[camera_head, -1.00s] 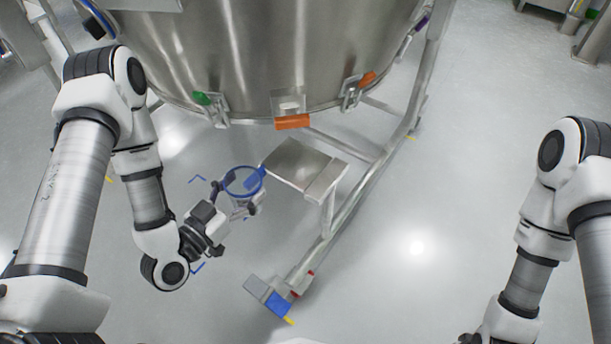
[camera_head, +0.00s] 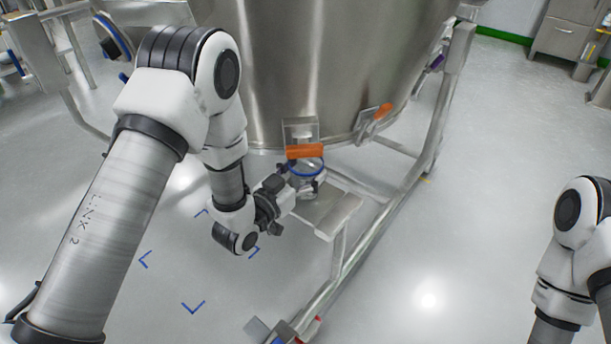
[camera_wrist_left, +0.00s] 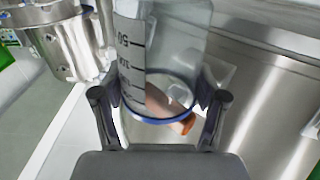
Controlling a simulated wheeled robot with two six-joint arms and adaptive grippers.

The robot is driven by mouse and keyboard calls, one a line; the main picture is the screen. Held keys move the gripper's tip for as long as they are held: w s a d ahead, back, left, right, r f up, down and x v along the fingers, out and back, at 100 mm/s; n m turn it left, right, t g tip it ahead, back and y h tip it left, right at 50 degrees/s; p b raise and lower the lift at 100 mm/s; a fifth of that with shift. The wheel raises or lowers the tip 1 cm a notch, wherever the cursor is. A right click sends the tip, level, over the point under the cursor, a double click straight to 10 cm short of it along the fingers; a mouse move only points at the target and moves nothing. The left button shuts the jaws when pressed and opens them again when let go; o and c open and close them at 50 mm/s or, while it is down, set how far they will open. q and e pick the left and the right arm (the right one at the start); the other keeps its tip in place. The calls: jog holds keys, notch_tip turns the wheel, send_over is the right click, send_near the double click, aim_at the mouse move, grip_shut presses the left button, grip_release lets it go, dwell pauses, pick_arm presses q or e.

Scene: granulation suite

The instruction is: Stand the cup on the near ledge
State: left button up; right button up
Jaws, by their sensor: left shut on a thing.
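The cup (camera_head: 308,174) is clear with a blue rim and is partly covered by an orange latch handle in the head view. The cup also shows in the left wrist view (camera_wrist_left: 165,50), with dark measuring marks on its wall. My left gripper (camera_head: 298,184) is shut on the cup, one finger on each side. The near ledge (camera_head: 335,207) is a flat steel plate on the vessel's frame. The cup appears over the ledge's far left part; whether its base touches is hidden. My right gripper is outside the head view.
The large steel vessel (camera_head: 320,60) stands right behind the cup. The orange latch handle (camera_head: 305,151) overlaps the cup in the picture. Frame tubes (camera_head: 372,235) run beside the ledge. Open floor (camera_head: 480,220) lies to the right.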

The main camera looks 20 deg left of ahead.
pick_arm(q)
jog(key=shift+w+d+f+b, duration=0.1)
jog(key=shift+w+f+b, duration=0.2)
jog(key=shift+f+b, duration=0.2)
jog(key=shift+r, duration=0.15)
jog(key=shift+s, duration=0.1)
jog(key=o, duration=1)
jog(key=shift+o, duration=0.2)
jog(key=shift+s+p, duration=0.1)
jog(key=shift+p, duration=0.2)
jog(key=p+v, duration=0.3)
jog(key=v, duration=0.8)
jog(key=shift+s+a, duration=0.25)
jog(key=shift+s, duration=0.1)
